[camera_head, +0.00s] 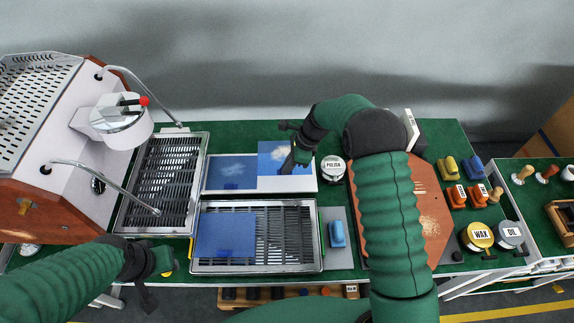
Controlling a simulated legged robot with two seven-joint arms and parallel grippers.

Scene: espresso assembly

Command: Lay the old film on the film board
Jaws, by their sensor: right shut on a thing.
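A white board (298,187), apparently the film board, lies behind the front grate and bears a blue panel (231,173) on its left. A blue film with white cloud marks (272,158) is over the board's right part, its top reaching past the back edge. My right gripper (296,164) is shut on this film near its right side; whether the film touches the board is unclear. A plain blue sheet (225,236) lies on the front grate. My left gripper (160,277) is at the lower left, away from the films; its jaw opening is unclear.
The front grate tray (285,262) is bare on its right. A polish tin (332,168) stands close right of the board. The espresso machine (110,125) and its drip tray (165,180) stand left. A blue block (337,233) sits on a grey pad.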

